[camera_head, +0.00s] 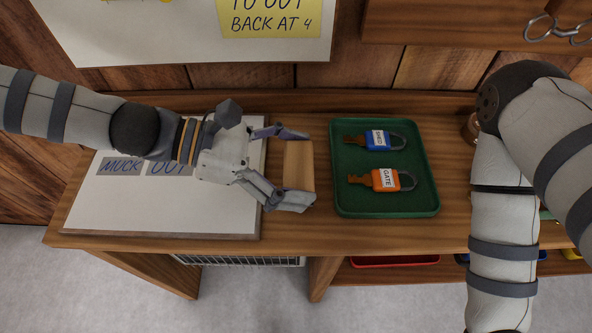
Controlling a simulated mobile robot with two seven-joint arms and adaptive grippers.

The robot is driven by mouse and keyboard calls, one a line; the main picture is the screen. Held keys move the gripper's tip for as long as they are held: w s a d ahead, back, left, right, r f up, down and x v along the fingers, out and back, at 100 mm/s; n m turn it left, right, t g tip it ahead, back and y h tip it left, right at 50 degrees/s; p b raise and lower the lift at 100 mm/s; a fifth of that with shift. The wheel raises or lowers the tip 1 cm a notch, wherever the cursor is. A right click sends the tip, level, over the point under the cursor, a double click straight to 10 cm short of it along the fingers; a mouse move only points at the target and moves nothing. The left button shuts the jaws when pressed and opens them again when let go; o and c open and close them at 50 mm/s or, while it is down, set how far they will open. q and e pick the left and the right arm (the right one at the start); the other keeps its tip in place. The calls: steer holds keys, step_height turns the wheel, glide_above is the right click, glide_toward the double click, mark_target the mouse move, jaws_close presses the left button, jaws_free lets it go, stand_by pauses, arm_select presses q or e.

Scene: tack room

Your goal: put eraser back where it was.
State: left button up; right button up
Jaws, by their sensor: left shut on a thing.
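The eraser (299,166) is a tan wooden-looking block. My left gripper (301,168) comes in from the left over the bench and is shut on it, one finger at its far end and one at its near end. The eraser is just right of the white board (215,210) and left of the green tray. I cannot tell whether it touches the bench. The board lies on the bench with "MUCK OUT" lettering, partly hidden by my left arm. My right arm shows at the right, but its gripper is out of view.
The green tray (385,210) holds a blue "SHED" padlock (378,140) and an orange "GATE" padlock (385,180), each with a key. The wooden bench (350,235) has a narrow bare strip in front of the tray. A yellow note (268,17) is on the wall board.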

mark_target(296, 177)
arm_select(q)
steer(key=f, duration=0.4)
steer(key=shift+w+b, duration=0.25)
steer(key=shift+b, duration=0.1)
steer(key=shift+r, duration=0.25)
arm_select(e)
steer(key=shift+s+f, duration=0.35)
arm_select(q)
steer(key=shift+f, duration=0.1)
steer(key=o, duration=0.7)
steer(key=shift+f, duration=0.15)
steer(key=o, duration=0.4)
arm_select(e)
steer(key=shift+f, duration=0.1)
